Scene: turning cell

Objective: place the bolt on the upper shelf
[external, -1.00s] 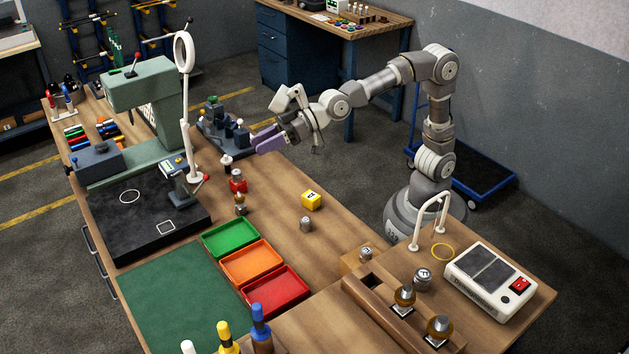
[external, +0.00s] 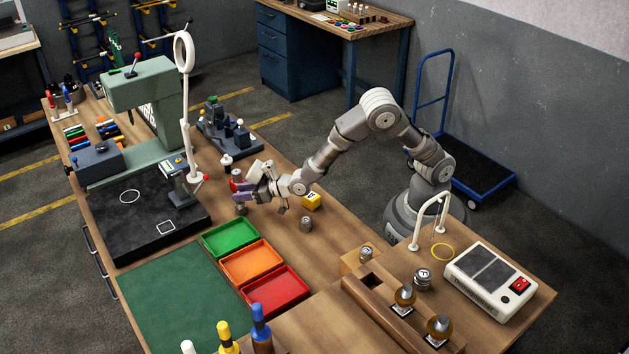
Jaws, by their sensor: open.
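My gripper (external: 241,191), with purple fingers, is open and low over the bench. Its fingers are at a small upright grey-and-brass piece (external: 240,209), whose upper part they hide. I cannot tell whether they touch it. This piece may be the bolt, but it is too small to be sure. A red piece (external: 236,174) is right behind the fingers, partly hidden. I cannot make out which surface is the upper shelf.
Green (external: 230,238), orange (external: 251,263) and red (external: 275,291) trays lie in front of the gripper. A yellow block (external: 312,201) and a small metal cylinder (external: 305,223) stand to its right. A white magnifier arm (external: 188,120) rises at its left.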

